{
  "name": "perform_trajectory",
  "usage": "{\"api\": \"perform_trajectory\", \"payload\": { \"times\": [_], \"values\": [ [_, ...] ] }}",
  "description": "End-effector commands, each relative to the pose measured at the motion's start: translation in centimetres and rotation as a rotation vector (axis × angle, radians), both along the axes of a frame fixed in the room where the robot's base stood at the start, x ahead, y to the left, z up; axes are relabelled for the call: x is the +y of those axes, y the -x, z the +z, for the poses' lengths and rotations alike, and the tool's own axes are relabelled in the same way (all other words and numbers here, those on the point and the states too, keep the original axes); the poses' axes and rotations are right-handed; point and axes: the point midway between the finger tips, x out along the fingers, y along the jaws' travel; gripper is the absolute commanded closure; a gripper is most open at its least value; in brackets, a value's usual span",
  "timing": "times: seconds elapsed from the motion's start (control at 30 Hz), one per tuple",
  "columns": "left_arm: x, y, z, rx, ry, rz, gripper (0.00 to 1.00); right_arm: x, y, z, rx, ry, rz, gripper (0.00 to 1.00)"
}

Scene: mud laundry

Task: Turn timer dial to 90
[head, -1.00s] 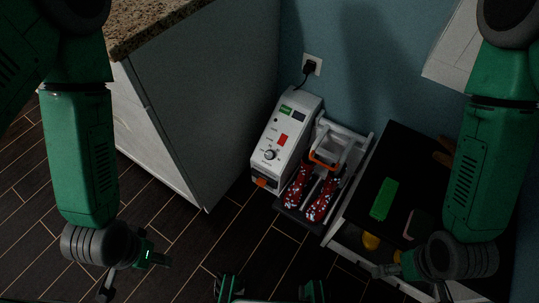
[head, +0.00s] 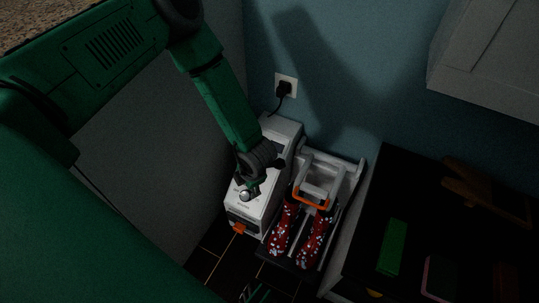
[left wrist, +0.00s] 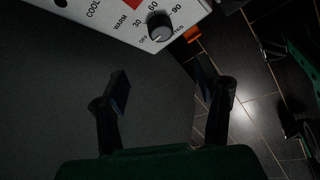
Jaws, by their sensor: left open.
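The white machine (head: 283,133) stands on the floor against the wall. Its timer dial (left wrist: 160,25) is a dark round knob in the left wrist view, with 30, 60 and 90 printed around it. A pale mark shows on the knob's lower edge, on the side of the OFF print; the exact setting is hard to read. My left gripper (left wrist: 164,84) is open and empty, its fingers apart and short of the dial, not touching it. In the head view my left gripper (head: 250,187) is over the machine's front panel and hides part of it.
A rack with red spotted boots (head: 314,240) and an orange-handled frame (head: 311,199) stands close right of the machine. A dark-topped cabinet with a green block (head: 392,246) is farther right. A plugged-in outlet (head: 286,85) is on the wall. A grey cabinet side is at left.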

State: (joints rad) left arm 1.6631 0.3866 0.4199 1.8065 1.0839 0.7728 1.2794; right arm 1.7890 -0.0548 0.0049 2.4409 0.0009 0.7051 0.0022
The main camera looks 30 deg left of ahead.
Motion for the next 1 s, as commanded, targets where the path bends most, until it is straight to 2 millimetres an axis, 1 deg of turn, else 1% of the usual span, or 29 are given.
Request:
{"api": "perform_trajectory", "payload": {
  "times": [0.17, 0.27, 0.5, 0.7, 0.83, 1.0],
  "values": [
    [0.4, -0.2, -1.5, -0.003, 0.004, 0.032, 0.43, 0.0, 0.0, -0.7, -0.001, 0.000, 0.000, 0.14],
    [0.9, -0.4, -3.3, -0.002, 0.005, 0.030, 0.43, 0.0, 0.0, -1.6, -0.001, 0.000, 0.000, 0.14],
    [2.5, -1.0, -8.6, -0.002, 0.008, 0.027, 0.43, -0.1, 0.0, -4.1, 0.000, 0.000, 0.000, 0.14],
    [3.3, -1.5, -11.8, -0.003, 0.006, 0.026, 0.43, -0.1, 0.1, -5.6, 0.000, 0.000, 0.000, 0.14],
    [3.6, -1.7, -12.8, -0.003, 0.004, 0.025, 0.43, -0.1, 0.1, -6.2, 0.000, 0.000, 0.000, 0.14],
    [3.8, -1.8, -13.4, -0.003, 0.006, 0.024, 0.43, -0.1, 0.1, -6.3, 0.000, 0.000, 0.000, 0.14]
  ]
}}
